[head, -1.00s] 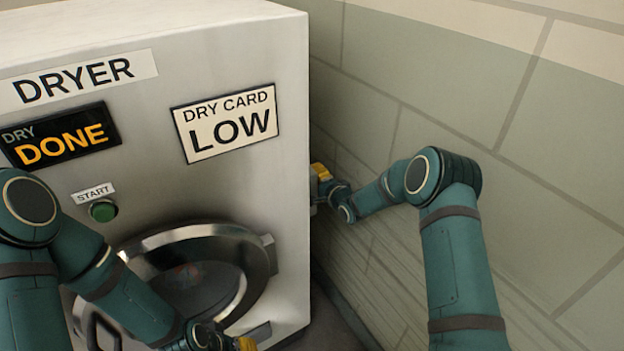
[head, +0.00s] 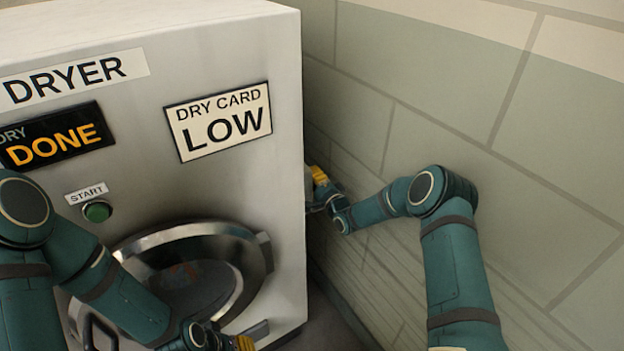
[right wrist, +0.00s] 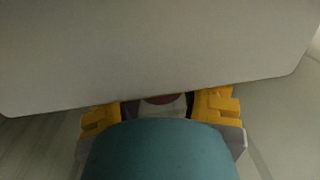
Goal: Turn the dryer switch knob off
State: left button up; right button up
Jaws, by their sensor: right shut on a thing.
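The grey dryer (head: 285,130) stands at the left, with a display reading DONE (head: 55,137). My right gripper (head: 318,176) is at the dryer's right side face, by the wall. In the right wrist view its yellow fingers (right wrist: 160,108) sit on both sides of a small, dark reddish part (right wrist: 165,98), which looks like the switch knob, and are shut on it. Most of the knob is hidden by the gripper, and the dryer hides it in the head view. My left gripper (head: 243,343) is low in front of the dryer, partly cut off; its jaw state is unclear.
A round door (head: 262,255) and a green START button (head: 97,211) are on the dryer's front. A DRY CARD LOW sign (head: 220,120) is above the door. A tiled wall (head: 450,90) stands close to the right; a narrow gap separates it from the dryer.

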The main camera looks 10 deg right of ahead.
jog(key=shift+t+y, duration=0.4)
jog(key=shift+t, duration=0.9)
jog(key=shift+r, duration=0.1)
jog(key=o, duration=1.2)
jog(key=shift+a, duration=0.1)
